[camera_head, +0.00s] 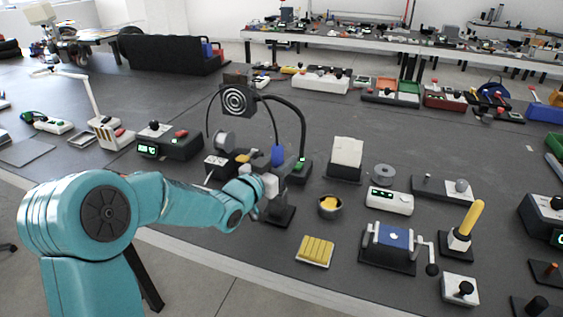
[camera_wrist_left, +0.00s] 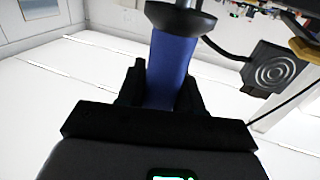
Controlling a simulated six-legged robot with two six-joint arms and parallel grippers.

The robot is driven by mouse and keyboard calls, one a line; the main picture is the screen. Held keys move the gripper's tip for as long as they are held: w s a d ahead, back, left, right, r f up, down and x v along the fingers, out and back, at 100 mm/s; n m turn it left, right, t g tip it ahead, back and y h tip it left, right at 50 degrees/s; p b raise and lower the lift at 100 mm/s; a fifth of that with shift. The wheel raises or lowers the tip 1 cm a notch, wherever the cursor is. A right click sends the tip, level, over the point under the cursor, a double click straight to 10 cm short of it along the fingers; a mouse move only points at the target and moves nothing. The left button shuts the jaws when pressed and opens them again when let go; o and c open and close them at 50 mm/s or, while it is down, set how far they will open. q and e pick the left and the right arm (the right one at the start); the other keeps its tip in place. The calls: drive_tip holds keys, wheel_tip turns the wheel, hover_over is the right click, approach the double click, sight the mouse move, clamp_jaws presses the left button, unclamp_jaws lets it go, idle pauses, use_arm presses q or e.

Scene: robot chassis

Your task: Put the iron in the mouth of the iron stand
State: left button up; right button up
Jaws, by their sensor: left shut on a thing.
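The iron's blue handle (camera_head: 278,155) stands up at my left gripper (camera_head: 268,184), with a dark cable rising from near it in the head view. In the left wrist view the blue handle (camera_wrist_left: 172,70) lies between the two black fingers (camera_wrist_left: 160,90), which are shut on it. A dark flared collar (camera_wrist_left: 180,18) sits at the handle's far end. A black stand (camera_head: 278,215), which looks like the iron stand, is just below the gripper. Its mouth and the iron's tip are hidden, so I cannot tell whether they touch. My right gripper is not in view.
A fume extractor (camera_head: 238,98) on a bent arm stands behind the gripper. A small bowl with yellow filling (camera_head: 330,206) and a yellow sponge tray (camera_head: 315,250) lie to the right. A blue-topped device with a crank (camera_head: 390,240) stands farther right.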

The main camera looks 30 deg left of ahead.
use_arm(q)
drive_tip(key=shift+f+b, duration=0.5)
drive_tip(key=shift+f, duration=0.05)
drive_tip(key=o, duration=1.1)
drive_tip(key=shift+c, duration=0.2)
drive_tip(key=s+b, duration=0.1)
drive_tip(key=s, duration=1.5)
drive_tip(key=shift+s+a, duration=0.15)
drive_tip(key=shift+s, duration=0.05)
drive_tip(key=shift+r, duration=0.1)
wheel_tip(320, 180, up, 10)
drive_tip(key=p, duration=0.7)
